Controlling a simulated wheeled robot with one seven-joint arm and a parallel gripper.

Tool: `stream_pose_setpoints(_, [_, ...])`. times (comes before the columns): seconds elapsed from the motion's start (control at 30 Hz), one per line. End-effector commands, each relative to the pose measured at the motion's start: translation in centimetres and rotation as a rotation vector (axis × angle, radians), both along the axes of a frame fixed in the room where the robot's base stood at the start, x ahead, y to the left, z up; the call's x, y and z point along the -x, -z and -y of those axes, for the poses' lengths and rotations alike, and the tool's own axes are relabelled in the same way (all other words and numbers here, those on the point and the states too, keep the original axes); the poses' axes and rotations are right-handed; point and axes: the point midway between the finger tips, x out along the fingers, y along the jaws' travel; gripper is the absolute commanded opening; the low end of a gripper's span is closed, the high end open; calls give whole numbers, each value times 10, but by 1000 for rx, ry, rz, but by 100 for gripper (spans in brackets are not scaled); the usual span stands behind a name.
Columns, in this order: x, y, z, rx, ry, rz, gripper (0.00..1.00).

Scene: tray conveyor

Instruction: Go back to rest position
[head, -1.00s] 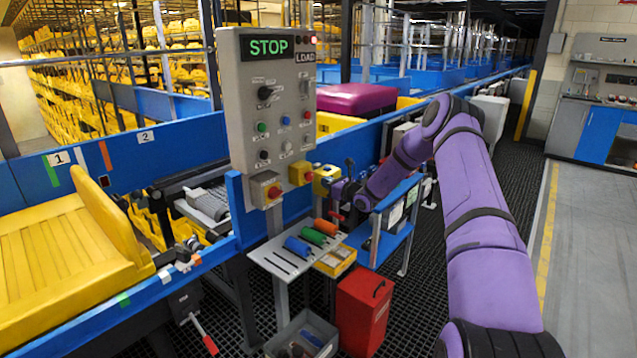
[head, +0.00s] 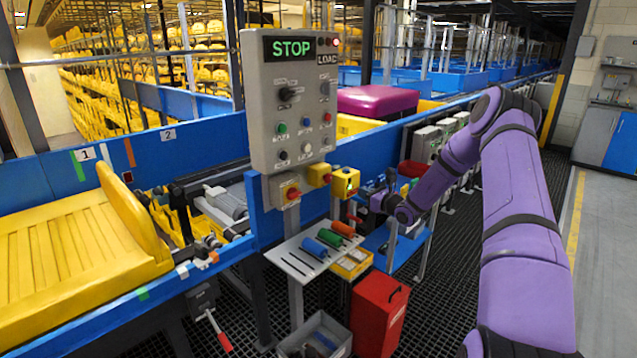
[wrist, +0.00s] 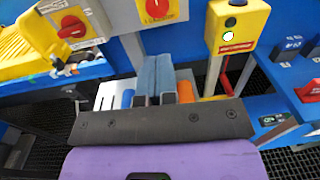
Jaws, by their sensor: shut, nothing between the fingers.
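My gripper (wrist: 155,80) shows in the wrist view with its two blue-grey fingers close together and nothing between them. It points toward the small white shelf below the control panel. In the head view my purple arm reaches in from the right, bent at the elbow, with its wrist just right of the yellow button box (head: 345,182). The fingers are hard to make out there. The box also shows in the wrist view (wrist: 237,28), right of the fingers. The grey control panel (head: 292,100) reads STOP and stands left of my arm.
A red bin (head: 379,312) and a grey crate (head: 336,328) stand below. A yellow tray (head: 75,245) is on the conveyor at left. The floor at right (head: 610,240) is clear.

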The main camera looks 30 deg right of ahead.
Motion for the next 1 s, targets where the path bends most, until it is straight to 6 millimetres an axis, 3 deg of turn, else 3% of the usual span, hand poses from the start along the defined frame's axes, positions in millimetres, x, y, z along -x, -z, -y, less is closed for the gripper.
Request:
stream_pose_setpoints(0.17, [0, -2, -2, 6, -6, 1, 0])
stream_pose_setpoints(0.27, [-1, -15, -15, 41, -47, 7, 0])
stream_pose_setpoints(0.37, [2, -41, -41, 121, -135, 18, 0])
stream_pose_setpoints(0.57, [23, -103, -114, 351, -376, 48, 0])
stream_pose_setpoints(0.8, [69, -164, -191, 638, -649, 90, 0])
stream_pose_setpoints(1.0, [120, -204, -241, 879, -854, 126, 0])
